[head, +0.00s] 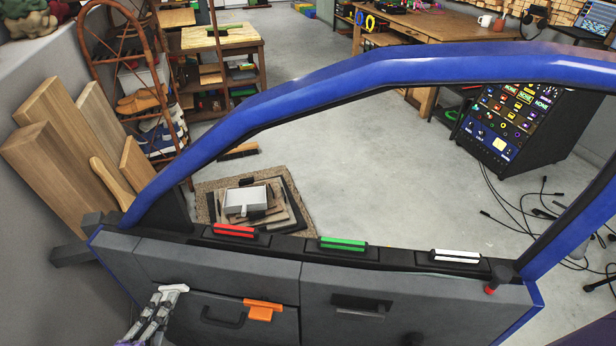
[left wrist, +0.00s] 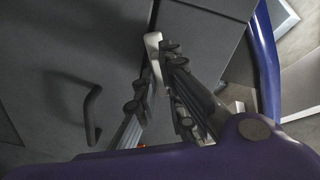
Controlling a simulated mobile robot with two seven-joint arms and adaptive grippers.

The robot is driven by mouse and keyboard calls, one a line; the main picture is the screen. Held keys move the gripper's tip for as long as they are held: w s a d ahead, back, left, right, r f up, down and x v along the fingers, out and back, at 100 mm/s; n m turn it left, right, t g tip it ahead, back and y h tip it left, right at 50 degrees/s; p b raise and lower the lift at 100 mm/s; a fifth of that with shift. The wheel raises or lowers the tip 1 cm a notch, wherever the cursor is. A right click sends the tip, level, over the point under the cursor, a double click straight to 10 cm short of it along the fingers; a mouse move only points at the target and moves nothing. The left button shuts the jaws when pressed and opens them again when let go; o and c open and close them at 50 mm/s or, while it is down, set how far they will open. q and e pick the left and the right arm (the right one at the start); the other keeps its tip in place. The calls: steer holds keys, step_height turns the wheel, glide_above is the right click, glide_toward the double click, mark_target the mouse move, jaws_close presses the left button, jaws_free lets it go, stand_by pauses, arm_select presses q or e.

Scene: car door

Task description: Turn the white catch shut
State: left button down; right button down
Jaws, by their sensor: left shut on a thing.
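The white catch (head: 174,288) is at the upper left of a grey flap (head: 225,318) with a dark handle, low on the blue-framed car door. My left gripper (head: 165,297) comes from below and is shut on the white catch. In the left wrist view, the catch (left wrist: 153,44) shows as a pale piece at the fingertips (left wrist: 160,60), beside the seam between grey panels. The fingers hide part of the catch, and I cannot tell its exact turn. My right gripper is not in view.
An orange catch (head: 262,309) sits on the flap's top right edge. Red (head: 234,231), green (head: 342,244) and white (head: 457,256) bars line the door's sill. A red-topped knob (head: 490,290) stands at the right. The dark flap handle (head: 222,320) sticks out near my left gripper.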

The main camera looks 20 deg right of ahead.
arm_select(q)
steer(key=n+p, duration=0.1)
steer(key=n, duration=1.1)
steer(key=shift+n, duration=0.4)
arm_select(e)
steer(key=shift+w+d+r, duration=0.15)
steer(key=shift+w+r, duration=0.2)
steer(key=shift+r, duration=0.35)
arm_select(q)
steer(key=c, duration=1.8)
jaws_free()
steer(key=shift+c, duration=0.2)
steer(key=v, duration=1.2)
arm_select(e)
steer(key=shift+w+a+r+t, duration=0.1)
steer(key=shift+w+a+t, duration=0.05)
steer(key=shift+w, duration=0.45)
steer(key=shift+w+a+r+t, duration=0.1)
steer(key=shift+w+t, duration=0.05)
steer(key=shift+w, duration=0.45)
